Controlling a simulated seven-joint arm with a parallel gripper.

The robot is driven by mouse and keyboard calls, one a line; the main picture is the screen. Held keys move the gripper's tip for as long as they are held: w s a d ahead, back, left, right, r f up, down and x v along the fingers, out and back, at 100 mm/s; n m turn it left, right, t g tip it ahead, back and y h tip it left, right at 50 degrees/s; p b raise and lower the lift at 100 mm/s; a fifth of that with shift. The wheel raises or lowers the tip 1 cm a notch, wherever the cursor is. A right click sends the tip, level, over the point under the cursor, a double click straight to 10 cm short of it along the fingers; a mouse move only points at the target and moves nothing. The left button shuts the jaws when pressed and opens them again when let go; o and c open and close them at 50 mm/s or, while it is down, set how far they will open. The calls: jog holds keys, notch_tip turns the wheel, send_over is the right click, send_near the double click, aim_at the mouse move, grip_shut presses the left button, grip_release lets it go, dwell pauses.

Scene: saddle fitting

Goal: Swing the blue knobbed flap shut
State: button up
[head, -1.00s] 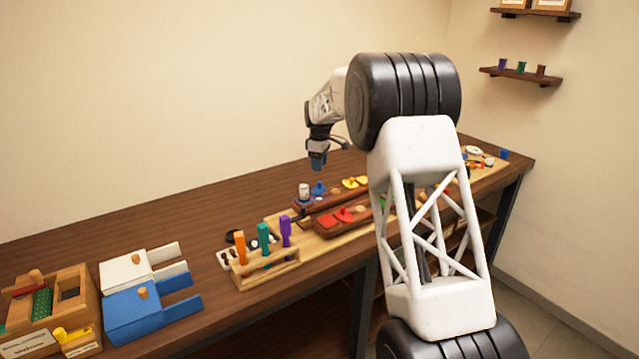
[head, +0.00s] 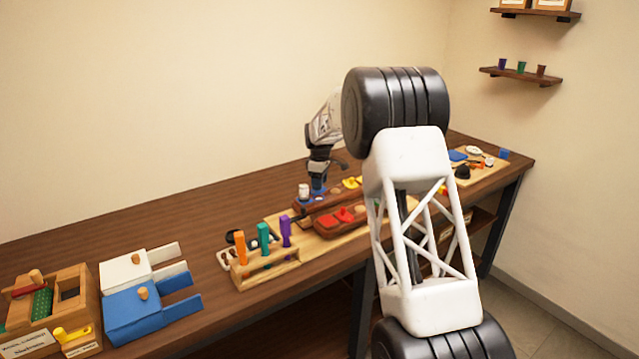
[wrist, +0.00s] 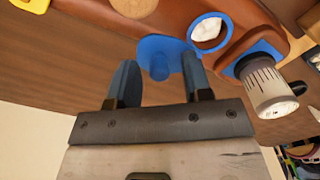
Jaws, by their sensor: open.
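The blue flap (wrist: 170,45) with its round blue knob (wrist: 158,70) shows in the wrist view, swung aside from a blue-rimmed round opening (wrist: 210,33) with something white inside. The opening is uncovered. My gripper (wrist: 158,78) is open, with one finger on each side of the knob. I cannot tell whether either finger touches it. In the head view my gripper (head: 318,184) is low over the back brown tray, and the blue flap (head: 319,199) is partly hidden under it.
A white jar (wrist: 265,90) stands close to the right of the opening. A red-topped front tray (head: 342,217) lies just before the back tray. A wooden rack (head: 265,270) with coloured handles stands to the left. The bench behind the trays is bare.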

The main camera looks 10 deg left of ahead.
jog(key=shift+f, duration=0.15)
grip_shut()
